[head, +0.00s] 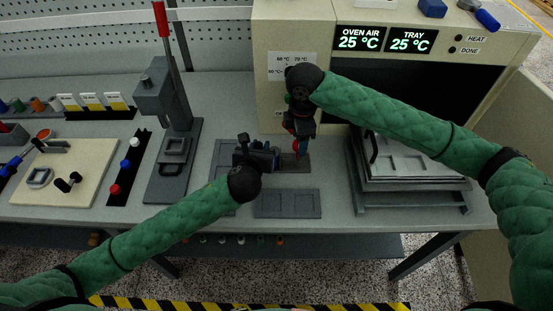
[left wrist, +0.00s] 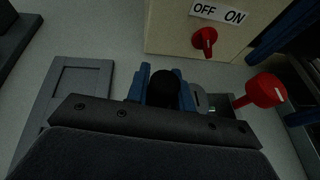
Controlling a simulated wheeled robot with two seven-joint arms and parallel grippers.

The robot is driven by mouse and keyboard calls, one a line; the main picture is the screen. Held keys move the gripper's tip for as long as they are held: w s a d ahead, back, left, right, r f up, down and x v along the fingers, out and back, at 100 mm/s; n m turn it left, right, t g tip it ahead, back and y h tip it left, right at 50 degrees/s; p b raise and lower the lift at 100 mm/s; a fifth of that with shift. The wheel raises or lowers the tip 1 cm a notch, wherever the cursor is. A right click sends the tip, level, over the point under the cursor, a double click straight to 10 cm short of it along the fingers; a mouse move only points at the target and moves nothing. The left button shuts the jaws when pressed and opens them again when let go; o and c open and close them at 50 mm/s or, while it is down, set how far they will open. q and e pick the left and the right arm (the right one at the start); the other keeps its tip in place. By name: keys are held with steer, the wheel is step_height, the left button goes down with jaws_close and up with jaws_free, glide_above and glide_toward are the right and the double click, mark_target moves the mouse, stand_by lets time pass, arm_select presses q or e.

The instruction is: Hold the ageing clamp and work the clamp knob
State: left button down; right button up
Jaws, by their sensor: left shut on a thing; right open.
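My left gripper (head: 268,158) is shut at the middle of the bench. In the left wrist view its blue fingers (left wrist: 165,88) flank a dark round part, with a grey piece (left wrist: 201,99) of the ageing clamp beside it. Most of the clamp is hidden by the gripper. The red clamp knob (left wrist: 265,90) sticks out to the right of the clamp; it also shows in the head view (head: 302,147). My right gripper (head: 301,138) is open and points down at the knob. Its blue fingers show at the right of the left wrist view; whether they touch the knob is unclear.
The oven (head: 285,38) stands behind, with a red OFF/ON switch (left wrist: 205,40). A grey tray stack (head: 410,180) is at the right. An empty grey plate (head: 287,204) lies in front. A press with a red-tipped lever (head: 173,120) and a beige board (head: 92,160) are left.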

arm_select(q)
steer(key=shift+f, duration=0.1)
arm_select(e)
steer(key=shift+r, duration=3.6)
arm_select(q)
steer(key=c, duration=1.1)
jaws_free()
steer(key=v, duration=1.2)
